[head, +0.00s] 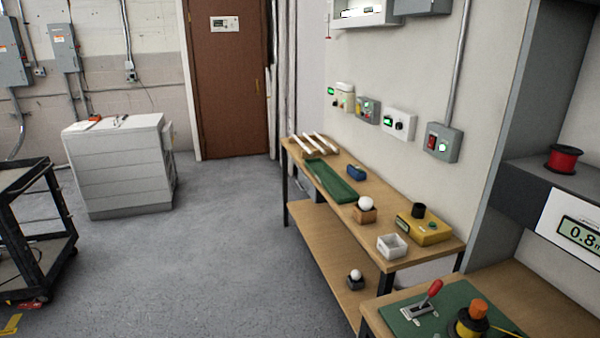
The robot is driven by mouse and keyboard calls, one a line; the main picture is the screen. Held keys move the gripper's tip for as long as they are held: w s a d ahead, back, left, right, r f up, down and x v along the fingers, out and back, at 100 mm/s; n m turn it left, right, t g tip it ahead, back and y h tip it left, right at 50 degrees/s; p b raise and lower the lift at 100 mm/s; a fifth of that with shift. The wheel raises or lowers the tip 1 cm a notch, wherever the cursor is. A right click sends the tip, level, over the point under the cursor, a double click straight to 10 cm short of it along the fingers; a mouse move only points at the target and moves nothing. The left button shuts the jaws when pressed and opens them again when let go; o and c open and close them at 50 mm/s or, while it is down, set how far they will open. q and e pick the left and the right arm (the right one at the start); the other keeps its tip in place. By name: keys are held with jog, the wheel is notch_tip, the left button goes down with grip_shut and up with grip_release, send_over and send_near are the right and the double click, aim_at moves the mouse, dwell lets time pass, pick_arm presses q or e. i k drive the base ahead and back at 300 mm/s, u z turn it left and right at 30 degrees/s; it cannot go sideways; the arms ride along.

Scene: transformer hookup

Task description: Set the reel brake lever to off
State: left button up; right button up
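A lever with a red knob (434,288) stands in a grey slotted base (417,312) on a green mat (398,325) at the bottom right. The lever tilts up and to the right. I see no readable label for its positions. A yellow and black reel (469,323) with an orange knob (478,307) stands just right of the lever, cut off by the bottom edge. Neither of my grippers shows in the head view.
A wooden workbench (400,243) along the wall holds a green tray (331,181), a white box (392,246) and a yellow device (424,229). A black cart (37,250) and a white cabinet (118,165) stand left. The floor between is open.

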aim_at(438, 284)
jog(key=k, duration=1.25)
